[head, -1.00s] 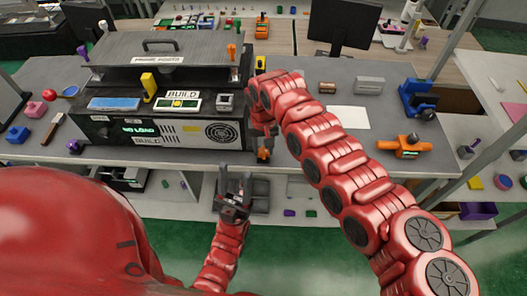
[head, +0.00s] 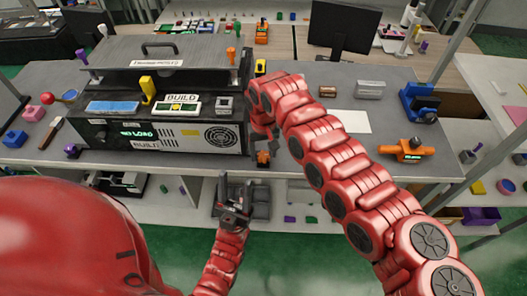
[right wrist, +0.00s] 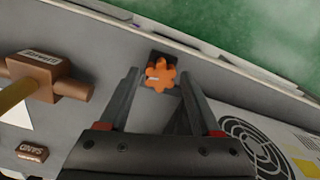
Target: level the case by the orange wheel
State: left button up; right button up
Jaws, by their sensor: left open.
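The dark case (head: 100,135) with BUILD labels stands on the grey table at the left, with a level with a yellow-green window (head: 178,107) on top. The orange wheel (head: 263,158) is beside the case's right end, low near the table's front edge. In the right wrist view the lobed orange wheel (right wrist: 160,75) shows between and beyond my fingertips. My right gripper (right wrist: 158,88) is open, its fingers on either side of the wheel in that picture; contact cannot be told. In the head view my right gripper (head: 264,140) is partly hidden. My left gripper (head: 236,200) is open and empty, below the table edge.
An orange fixture (head: 407,149) and a blue fixture (head: 418,103) stand at the right of the table. A white sheet (head: 350,121) lies behind my right arm. In the right wrist view a brown block with a rod (right wrist: 38,77) is at the left.

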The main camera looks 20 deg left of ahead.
aim_at(263, 155)
jog(key=shift+o, duration=0.2)
jog(key=shift+r, duration=0.25)
notch_tip(263, 155, up, 17)
jog(key=b, duration=0.3)
dwell(0.4)
